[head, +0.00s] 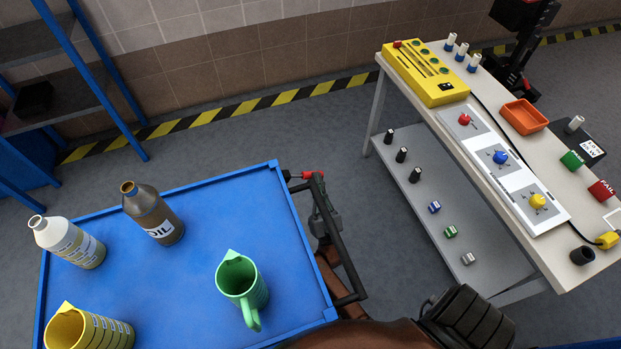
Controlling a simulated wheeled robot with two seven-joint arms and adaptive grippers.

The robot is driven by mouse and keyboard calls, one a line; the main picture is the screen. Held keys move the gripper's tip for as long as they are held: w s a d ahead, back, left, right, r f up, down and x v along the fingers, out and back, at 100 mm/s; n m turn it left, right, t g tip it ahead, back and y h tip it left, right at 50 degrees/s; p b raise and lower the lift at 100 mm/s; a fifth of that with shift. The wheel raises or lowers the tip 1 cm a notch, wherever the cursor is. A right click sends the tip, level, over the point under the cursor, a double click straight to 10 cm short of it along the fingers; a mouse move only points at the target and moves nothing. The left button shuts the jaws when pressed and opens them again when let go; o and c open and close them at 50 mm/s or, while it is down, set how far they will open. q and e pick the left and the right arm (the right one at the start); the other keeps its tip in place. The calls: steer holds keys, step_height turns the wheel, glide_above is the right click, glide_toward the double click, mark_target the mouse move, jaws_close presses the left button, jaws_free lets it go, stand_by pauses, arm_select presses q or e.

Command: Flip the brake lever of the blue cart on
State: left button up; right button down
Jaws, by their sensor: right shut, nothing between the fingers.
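The blue cart (205,285) fills the lower left of the head view, with a dark push handle (347,262) along its right side. A small red brake lever (309,175) sits at the far end of this handle, near the cart's far right corner. My right gripper (319,188) is shut and empty, close to the lever on its near side. The handle partly hides the gripper and my brown wrist, and I cannot tell whether the fingertips touch the lever. My left gripper is not in view.
On the cart stand an oil bottle (152,215), a pale bottle (68,243), a green jug (242,283) and a yellow jug (88,330). A workbench (548,262) with knobs and switches stands at the right. Blue shelving (98,62) is at the upper left.

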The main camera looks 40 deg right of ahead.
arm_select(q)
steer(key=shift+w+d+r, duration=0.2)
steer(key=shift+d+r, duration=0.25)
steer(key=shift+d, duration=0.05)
arm_select(e)
steer(key=shift+w+a+f+y, duration=0.15)
steer(key=shift+a+f+y, duration=0.15)
steer(key=shift+f, duration=0.25)
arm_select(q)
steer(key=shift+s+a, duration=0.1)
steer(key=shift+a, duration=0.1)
arm_select(e)
steer(key=shift+a+f, duration=0.1)
steer(key=v, duration=0.7)
